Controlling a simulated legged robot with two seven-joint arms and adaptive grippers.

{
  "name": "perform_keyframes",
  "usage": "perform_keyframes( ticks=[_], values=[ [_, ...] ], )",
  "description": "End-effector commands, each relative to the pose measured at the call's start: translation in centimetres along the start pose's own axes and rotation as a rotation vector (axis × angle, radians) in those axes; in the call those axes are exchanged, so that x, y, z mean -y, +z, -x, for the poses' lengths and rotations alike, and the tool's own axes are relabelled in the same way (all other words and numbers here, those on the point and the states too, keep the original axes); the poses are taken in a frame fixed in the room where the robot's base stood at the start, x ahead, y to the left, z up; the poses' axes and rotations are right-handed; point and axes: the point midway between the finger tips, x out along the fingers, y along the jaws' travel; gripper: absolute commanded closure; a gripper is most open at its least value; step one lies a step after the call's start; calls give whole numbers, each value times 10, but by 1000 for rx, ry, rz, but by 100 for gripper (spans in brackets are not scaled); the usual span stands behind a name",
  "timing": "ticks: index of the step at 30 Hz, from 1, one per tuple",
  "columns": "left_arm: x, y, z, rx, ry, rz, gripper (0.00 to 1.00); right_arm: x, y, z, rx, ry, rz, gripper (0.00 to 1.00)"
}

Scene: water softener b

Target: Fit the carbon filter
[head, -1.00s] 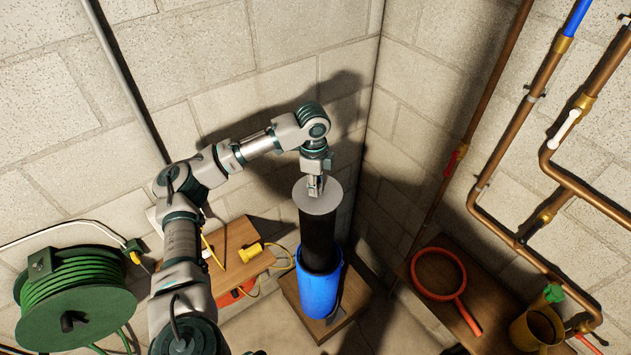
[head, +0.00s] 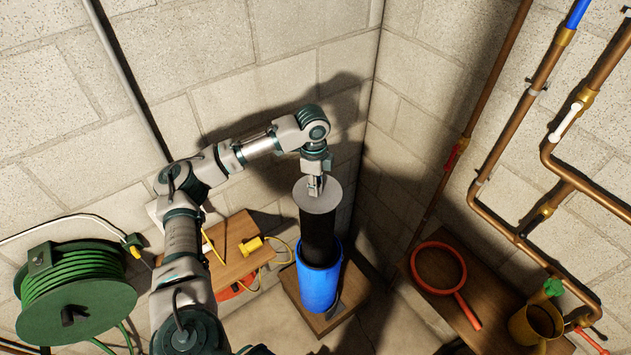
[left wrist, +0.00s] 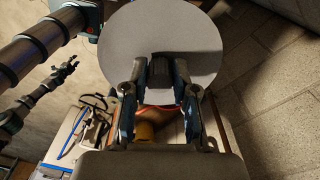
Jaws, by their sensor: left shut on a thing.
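The carbon filter (head: 319,235) is a tall black cylinder with a round grey cap on top. It stands roughly upright, with its lower part inside the open top of a blue housing (head: 317,287); its lower end is hidden there. My left gripper (head: 315,190) comes down from above and is shut on the filter at the middle of its cap. In the left wrist view the grey cap (left wrist: 165,35) fills the top middle, beyond the fingers (left wrist: 165,75). What seems to be my right gripper (left wrist: 68,68) shows small and dark at the left, away from the filter.
The housing stands on a wooden block (head: 345,300) near the wall corner. A wooden board with a yellow item (head: 250,246) lies to its left, and a green hose reel (head: 75,295) farther left. At right, a bench holds a red ring-shaped wrench (head: 462,298) and brass can (head: 537,322), below copper pipes (head: 520,245).

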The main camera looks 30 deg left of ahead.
Motion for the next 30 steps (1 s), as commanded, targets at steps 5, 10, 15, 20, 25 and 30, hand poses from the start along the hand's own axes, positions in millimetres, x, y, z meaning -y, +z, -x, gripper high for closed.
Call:
perform_keyframes(
  ticks=[5, 10, 15, 20, 25, 30],
  values=[
    [0, 0, -3, -2, -2, 0, 100, -1, 0, 0, 0, 1, 1, 60],
    [0, 0, -8, -2, -3, 0, 100, -2, 0, -1, 0, 2, 1, 60],
    [0, 0, -12, -2, -3, 0, 100, -2, 0, -2, 0, 2, 1, 60],
    [0, 1, -16, -1, -3, 0, 100, -1, 0, -2, 0, 2, 1, 60],
    [0, 1, -20, -2, -3, 0, 100, -1, 1, -2, 0, 2, 1, 60],
    [0, 1, -24, -3, -3, 0, 100, -1, 1, -3, 0, 2, 1, 60]
  ],
)
